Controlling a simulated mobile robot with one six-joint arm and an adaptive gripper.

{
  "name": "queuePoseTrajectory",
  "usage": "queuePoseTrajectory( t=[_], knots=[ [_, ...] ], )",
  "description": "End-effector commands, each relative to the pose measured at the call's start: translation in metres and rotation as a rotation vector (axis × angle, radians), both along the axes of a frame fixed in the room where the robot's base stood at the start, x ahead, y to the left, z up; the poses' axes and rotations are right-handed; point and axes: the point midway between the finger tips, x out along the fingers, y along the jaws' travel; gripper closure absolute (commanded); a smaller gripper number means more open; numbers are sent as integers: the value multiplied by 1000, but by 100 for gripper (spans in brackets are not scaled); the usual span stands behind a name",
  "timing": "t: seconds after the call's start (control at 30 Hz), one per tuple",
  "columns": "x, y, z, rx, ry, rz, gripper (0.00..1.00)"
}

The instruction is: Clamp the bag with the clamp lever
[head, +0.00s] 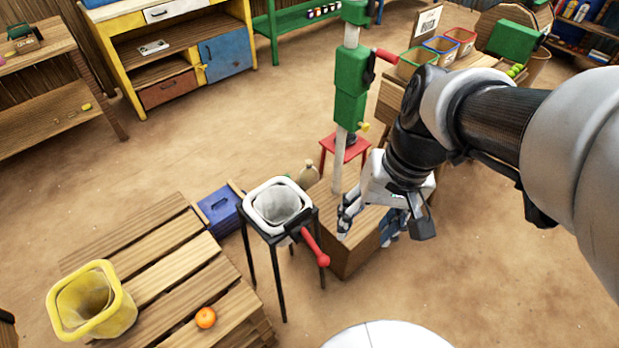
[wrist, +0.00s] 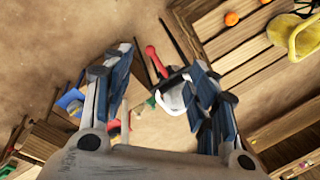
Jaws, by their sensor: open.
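A pale bag (head: 277,206) hangs open in a white-rimmed square holder on a dark four-legged stand (head: 247,245) in the head view. The red clamp lever (head: 316,248) slants down to the right from the holder's front corner, ending in a rounded knob. My gripper (head: 365,236) is open and empty, to the right of the holder and apart from the lever in the head view. In the wrist view, the red lever (wrist: 154,62) appears between my gripper's two spread fingers (wrist: 160,62), beyond them, with the white holder (wrist: 172,97) below it. Whether the bag's rim is clamped cannot be told.
A slatted wooden platform (head: 165,285) at left carries a yellow bin (head: 117,318) and an orange (head: 206,317). A wooden box (head: 347,262) and a green-and-white post (head: 350,95) stand close to my gripper.

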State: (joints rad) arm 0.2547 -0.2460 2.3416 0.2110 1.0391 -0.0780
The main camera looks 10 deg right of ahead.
Motion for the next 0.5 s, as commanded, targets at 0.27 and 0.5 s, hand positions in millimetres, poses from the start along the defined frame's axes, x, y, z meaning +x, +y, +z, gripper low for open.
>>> queuePoseTrajectory(
  t=[0.27,0.5],
  knots=[
    [39,-37,-55,277,252,-248,47],
    [58,-73,-119,553,395,-473,47]
  ],
)
